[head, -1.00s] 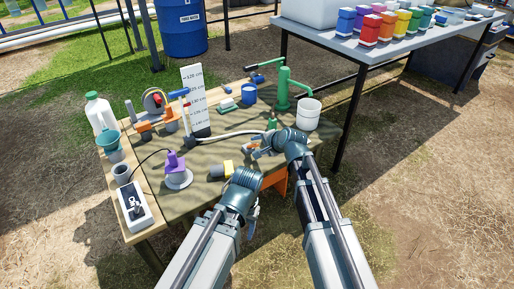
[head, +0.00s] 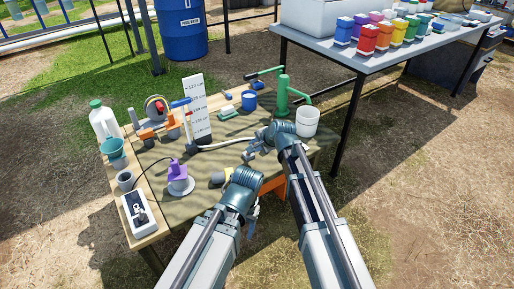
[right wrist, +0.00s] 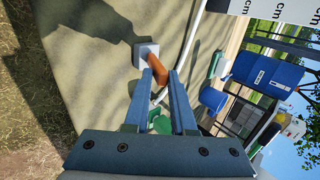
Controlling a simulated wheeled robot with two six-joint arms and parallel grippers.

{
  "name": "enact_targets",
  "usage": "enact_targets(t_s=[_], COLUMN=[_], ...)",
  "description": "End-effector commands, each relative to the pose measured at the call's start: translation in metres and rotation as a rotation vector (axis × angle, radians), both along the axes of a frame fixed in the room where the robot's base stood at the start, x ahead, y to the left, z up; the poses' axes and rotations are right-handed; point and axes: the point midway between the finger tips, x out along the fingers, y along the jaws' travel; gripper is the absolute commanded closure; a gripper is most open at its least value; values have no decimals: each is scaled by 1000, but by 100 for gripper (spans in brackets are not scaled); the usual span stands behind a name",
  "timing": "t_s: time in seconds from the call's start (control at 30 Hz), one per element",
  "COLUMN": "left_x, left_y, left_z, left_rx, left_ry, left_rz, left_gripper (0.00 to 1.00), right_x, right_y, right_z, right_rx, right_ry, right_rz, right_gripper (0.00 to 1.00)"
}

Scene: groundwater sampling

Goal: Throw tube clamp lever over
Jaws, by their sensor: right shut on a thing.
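The tube clamp is a small pale block (right wrist: 146,52) with an orange lever (right wrist: 157,70), seen in the right wrist view. My right gripper (right wrist: 161,75) has its two blue fingers on either side of the lever and is shut on it. A white tube (right wrist: 193,48) runs beside the clamp; it also shows in the head view (head: 222,145). In the head view my right gripper (head: 252,152) is over the table near the tube's right end, and hides most of the clamp. My left gripper (head: 252,215) hangs at the table's front edge; its fingers are mostly hidden behind the wrist.
A green hand pump (head: 283,95) and white bucket (head: 307,121) stand at the table's back right. A marked board (head: 196,108) stands behind the tube. A purple-topped device (head: 179,177), a yellow-and-grey cylinder (head: 217,178) and a switch box (head: 138,213) sit left of my grippers.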

Motion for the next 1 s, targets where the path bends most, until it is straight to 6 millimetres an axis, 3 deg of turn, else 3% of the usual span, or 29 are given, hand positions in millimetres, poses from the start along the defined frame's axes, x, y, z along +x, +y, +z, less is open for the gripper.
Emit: enact_targets(t_s=[0.1,0.5,0.8,1.0], left_x=[0,0,0,0], left_y=[0,0,0,0], left_z=[13,14,34,33], left_rx=[0,0,0,0], left_ry=[0,0,0,0], left_rz=[0,0,0,0], left_gripper=[38,38,38,38], right_x=[9,9,28,27], right_y=[6,6,19,20], right_z=[9,7,15,12], right_rx=[-18,-30,-82,-93], right_ry=[25,39,111,128], right_rz=[0,-1,1,-1], right_gripper=[100,100,100,100])
